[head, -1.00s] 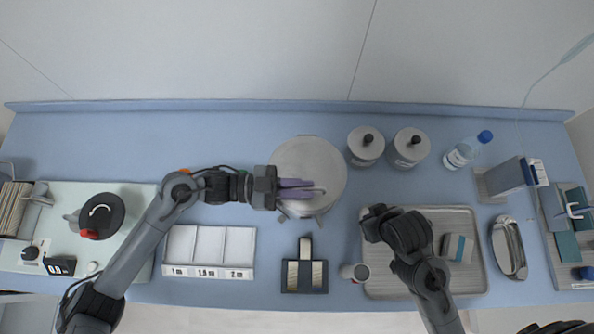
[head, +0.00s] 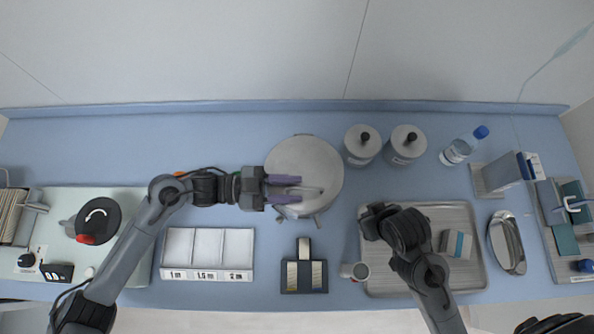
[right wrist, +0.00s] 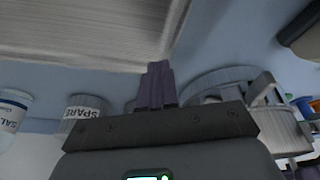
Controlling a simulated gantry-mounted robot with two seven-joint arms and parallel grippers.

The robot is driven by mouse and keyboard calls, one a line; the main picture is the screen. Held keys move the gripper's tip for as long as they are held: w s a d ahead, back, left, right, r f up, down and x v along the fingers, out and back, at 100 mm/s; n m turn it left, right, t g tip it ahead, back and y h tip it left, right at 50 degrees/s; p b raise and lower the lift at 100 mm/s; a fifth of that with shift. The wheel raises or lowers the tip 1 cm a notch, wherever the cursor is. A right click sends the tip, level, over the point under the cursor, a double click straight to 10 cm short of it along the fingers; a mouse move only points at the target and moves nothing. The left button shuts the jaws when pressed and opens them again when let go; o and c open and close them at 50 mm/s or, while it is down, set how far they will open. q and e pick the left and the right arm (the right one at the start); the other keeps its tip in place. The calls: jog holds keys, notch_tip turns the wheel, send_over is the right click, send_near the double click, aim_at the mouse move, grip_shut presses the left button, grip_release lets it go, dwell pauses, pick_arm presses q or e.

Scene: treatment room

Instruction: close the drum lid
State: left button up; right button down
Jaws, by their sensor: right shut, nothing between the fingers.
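The drum (head: 305,160) is a round, pale metal vessel in the middle of the counter. Its top is covered by the flat disc of the lid, with a small bar-like handle (head: 314,190) at the front. Whether the lid is fully seated cannot be told. My left gripper (head: 300,190) is open, its two purple fingers apart over the drum's front left part, close to the handle. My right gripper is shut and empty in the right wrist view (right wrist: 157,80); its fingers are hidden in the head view. A metal drum with a bracket (right wrist: 240,90) shows beyond it.
Two lidded canisters (head: 362,146) (head: 404,146) stand right of the drum, with a bottle (head: 463,147) beyond. A metal tray (head: 460,283) lies under my right arm. A sectioned white tray (head: 208,275) and a dark block (head: 304,278) lie in front.

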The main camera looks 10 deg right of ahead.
jog(key=shift+a+f+b, duration=0.15)
jog(key=shift+f+b, duration=0.4)
jog(key=shift+f, duration=0.05)
pick_arm(q)
jog(key=v, duration=0.8)
jog(key=shift+a, duration=0.4)
jog(key=shift+w+r, duration=0.1)
pick_arm(e)
jog(key=shift+r, duration=0.1)
